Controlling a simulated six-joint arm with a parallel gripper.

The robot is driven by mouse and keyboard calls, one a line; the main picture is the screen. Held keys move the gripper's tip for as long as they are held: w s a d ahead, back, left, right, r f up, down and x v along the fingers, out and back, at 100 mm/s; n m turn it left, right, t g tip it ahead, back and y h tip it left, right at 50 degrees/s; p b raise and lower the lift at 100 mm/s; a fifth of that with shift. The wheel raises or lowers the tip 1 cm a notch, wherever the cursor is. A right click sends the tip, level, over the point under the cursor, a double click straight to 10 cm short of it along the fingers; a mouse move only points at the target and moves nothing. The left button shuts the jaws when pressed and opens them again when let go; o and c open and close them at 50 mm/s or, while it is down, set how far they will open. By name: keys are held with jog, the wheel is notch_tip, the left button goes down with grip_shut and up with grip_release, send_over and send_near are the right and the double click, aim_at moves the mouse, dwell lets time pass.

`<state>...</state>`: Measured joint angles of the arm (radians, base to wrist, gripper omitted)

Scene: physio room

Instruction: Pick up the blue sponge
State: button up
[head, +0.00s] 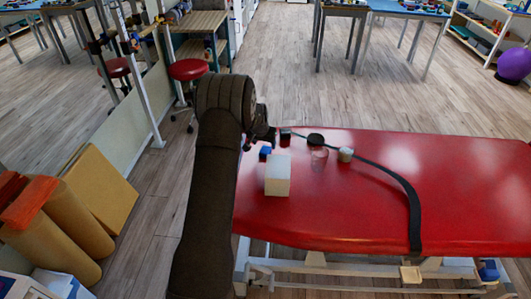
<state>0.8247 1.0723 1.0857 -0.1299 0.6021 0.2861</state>
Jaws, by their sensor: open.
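The blue sponge (265,152) is a small blue block near the left end of the red treatment table, behind a cream-white box. My gripper (260,142) is at the end of my dark arm, over the table's far left corner. In the picture it appears just above the sponge. It is open, and I see nothing held in it. The gap in height and depth between the fingers and the sponge is hard to judge from this view. My arm hides part of the table's left edge.
The cream-white box (277,176) stands just in front of the sponge. A small dark block (285,135), a black round item (315,139), a clear item (320,155) and a small pale item (346,155) sit to the right. A black strap (412,205) curves across the red table (470,190), whose right part is clear.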

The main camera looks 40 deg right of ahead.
aim_at(265, 149)
jog(key=shift+x, duration=2.6)
jog(key=shift+c, duration=0.4)
jog(key=c, duration=1)
